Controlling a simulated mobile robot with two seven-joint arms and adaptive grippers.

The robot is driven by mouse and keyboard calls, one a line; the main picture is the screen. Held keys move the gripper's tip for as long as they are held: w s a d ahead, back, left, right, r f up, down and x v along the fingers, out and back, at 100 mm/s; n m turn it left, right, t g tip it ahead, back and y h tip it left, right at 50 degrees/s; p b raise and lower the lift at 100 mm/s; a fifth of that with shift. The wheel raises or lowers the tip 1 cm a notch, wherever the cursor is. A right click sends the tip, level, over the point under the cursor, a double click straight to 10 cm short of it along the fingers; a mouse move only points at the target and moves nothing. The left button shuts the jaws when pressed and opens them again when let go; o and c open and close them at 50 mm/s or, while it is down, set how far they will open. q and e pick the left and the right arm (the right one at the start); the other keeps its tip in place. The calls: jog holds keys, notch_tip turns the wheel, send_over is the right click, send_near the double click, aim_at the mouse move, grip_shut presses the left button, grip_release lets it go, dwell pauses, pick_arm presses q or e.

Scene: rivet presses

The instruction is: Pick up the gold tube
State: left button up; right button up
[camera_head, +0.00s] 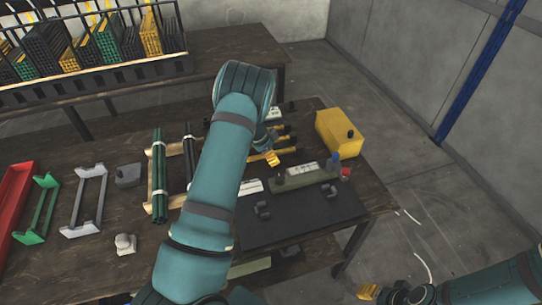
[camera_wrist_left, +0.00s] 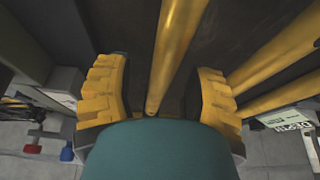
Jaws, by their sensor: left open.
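A gold tube (camera_wrist_left: 178,45) runs down the middle of the left wrist view. Its near end lies between the two yellow ribbed fingers of my left gripper (camera_wrist_left: 160,97). The fingers stand apart on either side, with visible gaps to the tube. More gold tubes (camera_wrist_left: 275,62) lie to the right. In the head view my left gripper (camera_head: 267,147) is low over the far right part of the table, and my arm hides much of that area. My right gripper (camera_head: 385,293) is at the lower right, off the table; its opening is unclear.
A yellow box (camera_head: 340,132) and a press (camera_head: 306,175) with blue and red knobs stand on the right of the table (camera_head: 110,265). Dark green tubes (camera_head: 158,180) lie left of my arm. Brackets (camera_head: 88,200) and a red tray (camera_head: 12,200) are further left. A rack (camera_head: 95,78) stands behind.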

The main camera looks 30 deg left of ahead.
pick_arm(q)
grip_shut()
jog(key=shift+r, duration=0.15)
